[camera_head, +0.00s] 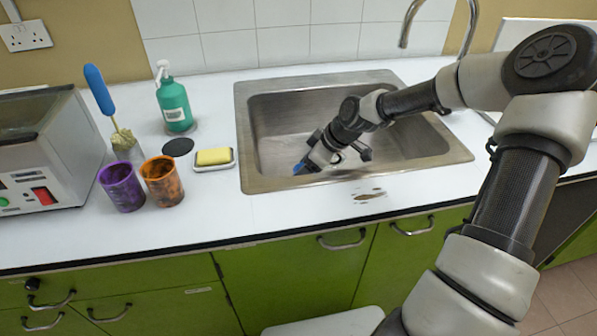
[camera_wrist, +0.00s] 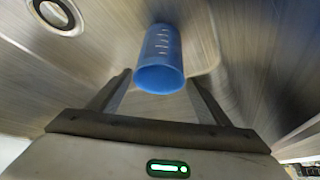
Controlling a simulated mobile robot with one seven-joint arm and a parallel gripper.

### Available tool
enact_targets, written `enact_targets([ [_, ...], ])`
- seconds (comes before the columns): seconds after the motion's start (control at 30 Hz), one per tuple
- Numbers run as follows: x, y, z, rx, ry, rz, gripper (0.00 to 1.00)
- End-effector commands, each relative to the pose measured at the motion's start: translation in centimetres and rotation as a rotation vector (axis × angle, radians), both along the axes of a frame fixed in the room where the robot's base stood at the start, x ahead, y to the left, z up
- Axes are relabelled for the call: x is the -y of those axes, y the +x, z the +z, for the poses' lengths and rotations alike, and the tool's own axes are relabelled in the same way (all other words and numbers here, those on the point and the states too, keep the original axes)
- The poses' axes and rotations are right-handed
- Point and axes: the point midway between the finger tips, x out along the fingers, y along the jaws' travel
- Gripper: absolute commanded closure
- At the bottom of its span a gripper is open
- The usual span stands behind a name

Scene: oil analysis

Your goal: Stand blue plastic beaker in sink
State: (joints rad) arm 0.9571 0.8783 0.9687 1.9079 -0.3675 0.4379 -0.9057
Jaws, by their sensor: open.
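The blue plastic beaker (camera_wrist: 160,62) is in the steel sink (camera_head: 239,130). In the wrist view it shows between and beyond the fingertips of my gripper (camera_wrist: 160,88), with white graduation marks on its side. My gripper's fingers are apart, one on each side of the beaker, and no contact shows. In the head view my gripper (camera_head: 304,160) reaches down into the sink, and only a small blue part of the beaker (camera_head: 298,169) shows beside it. I cannot tell whether the beaker touches the sink floor.
Left of the sink are a yellow sponge (camera_head: 213,156) on a dish, a green pump bottle (camera_head: 174,105), purple (camera_head: 121,187) and orange (camera_head: 162,182) cups, and a brush (camera_head: 99,90). The sink drain (camera_wrist: 56,14) shows at the wrist view's upper left. A tap (camera_head: 408,25) stands behind the sink.

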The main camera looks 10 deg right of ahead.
Motion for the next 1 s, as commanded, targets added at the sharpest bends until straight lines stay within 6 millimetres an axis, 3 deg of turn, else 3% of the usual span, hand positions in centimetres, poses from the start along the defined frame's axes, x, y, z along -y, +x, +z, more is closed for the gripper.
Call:
enact_targets([
  [0.1, 1.5, -0.8, 2.9, 0.003, -0.002, -0.006, 0.29],
  [0.4, 4.1, -2.7, 7.8, 0.003, -0.001, -0.006, 0.29],
  [0.6, 4.7, -3.2, 9.0, 0.003, -0.001, -0.002, 0.29],
  [1.0, 4.7, -3.2, 9.1, 0.004, 0.000, -0.002, 0.29],
])
